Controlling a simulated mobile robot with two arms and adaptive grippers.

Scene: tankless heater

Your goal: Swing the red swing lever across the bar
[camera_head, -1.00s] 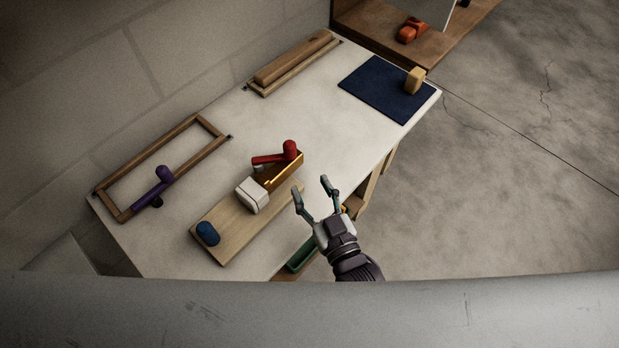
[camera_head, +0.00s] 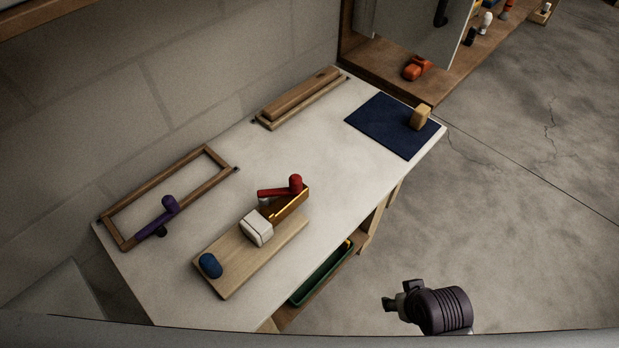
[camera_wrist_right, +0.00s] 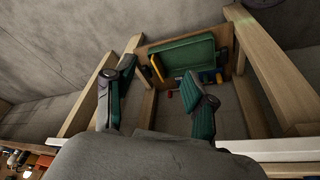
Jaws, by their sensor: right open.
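The red swing lever (camera_head: 280,189) sits on top of a brass-coloured bar or block (camera_head: 289,205) at the right end of a light wooden board (camera_head: 231,265) on the white table. Its thicker knob end points right. My right gripper (camera_head: 393,304) is off the table's right side, over the floor, apart from the lever. In the right wrist view its two fingers (camera_wrist_right: 160,90) are spread and nothing is between them. My left gripper is not in view.
The board also carries a white block (camera_head: 256,228) and a blue knob (camera_head: 210,265). A wooden frame with a purple handle (camera_head: 157,218) lies at left. A blue mat (camera_head: 384,127) with a yellow block (camera_head: 420,117) lies at far right. A green tray (camera_head: 318,275) is below the table edge.

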